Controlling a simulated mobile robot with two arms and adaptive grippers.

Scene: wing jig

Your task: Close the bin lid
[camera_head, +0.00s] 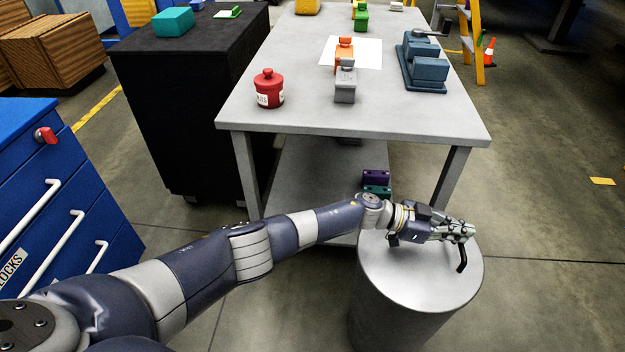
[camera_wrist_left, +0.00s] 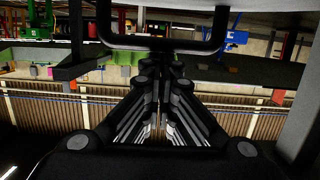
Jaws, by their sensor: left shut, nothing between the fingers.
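The bin (camera_head: 395,315) is a grey metal cylinder on the floor at the lower right in the head view. Its round grey lid (camera_head: 410,278) lies flat across the top, with no gap visible. A black handle (camera_head: 462,262) shows on the lid's right part. My left gripper (camera_head: 470,232) is above the lid beside the handle, shut and empty. Its closed fingers also show in the left wrist view (camera_wrist_left: 157,105), with a black U-shaped bar, apparently the handle (camera_wrist_left: 165,45), in front of them. I cannot tell whether they touch. My right gripper is not in view.
A grey workbench (camera_head: 310,117) stands behind the bin, carrying a red canister (camera_head: 268,88) and a blue-grey vise-like block (camera_head: 424,65). Blue drawers (camera_head: 60,200) and a black cabinet (camera_head: 185,110) stand left. The floor right of the bin is clear.

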